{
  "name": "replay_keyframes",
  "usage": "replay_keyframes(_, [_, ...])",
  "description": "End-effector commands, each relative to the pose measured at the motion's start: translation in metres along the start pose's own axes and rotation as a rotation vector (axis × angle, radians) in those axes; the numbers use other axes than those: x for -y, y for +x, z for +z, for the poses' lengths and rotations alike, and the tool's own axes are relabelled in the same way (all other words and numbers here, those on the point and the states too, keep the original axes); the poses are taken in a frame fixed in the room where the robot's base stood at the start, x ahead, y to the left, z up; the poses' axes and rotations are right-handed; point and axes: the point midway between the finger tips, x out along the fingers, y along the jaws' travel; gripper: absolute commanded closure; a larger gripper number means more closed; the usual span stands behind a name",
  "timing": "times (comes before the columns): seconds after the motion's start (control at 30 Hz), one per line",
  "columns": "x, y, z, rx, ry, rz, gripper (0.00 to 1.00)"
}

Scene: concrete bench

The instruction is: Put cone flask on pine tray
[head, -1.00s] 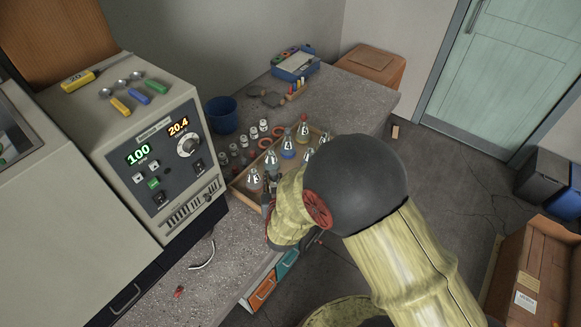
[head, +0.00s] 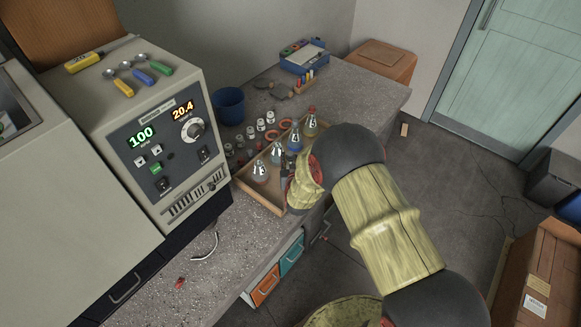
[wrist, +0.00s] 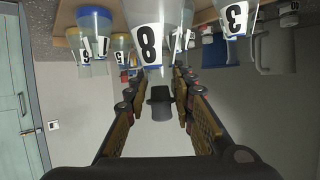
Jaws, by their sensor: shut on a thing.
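A conical flask labelled 8 (wrist: 149,44), with a dark stopper, is between the fingers of my gripper (wrist: 158,82) in the wrist view. My gripper is shut on it around the stopper and neck. My wrist hides the tray's front right part, my fingers and the held flask in the head view. I cannot tell whether the held flask touches the tray.
A flask labelled 3 (wrist: 236,18) is right of the held flask, with others to its left. Small white-capped jars and red rings (head: 272,135) are behind the tray. A grey machine (head: 150,140) stands left; a blue cup (head: 228,106) is beyond. The front bench is mostly clear.

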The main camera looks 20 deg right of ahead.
Motion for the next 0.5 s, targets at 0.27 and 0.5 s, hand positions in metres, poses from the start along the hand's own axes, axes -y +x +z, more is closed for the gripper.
replay_keyframes(0.27, [-0.003,0.016,0.026,0.0,-0.001,-0.001,1.0])
replay_keyframes(0.5, [-0.003,0.019,0.03,-0.003,0.0,-0.001,1.0])
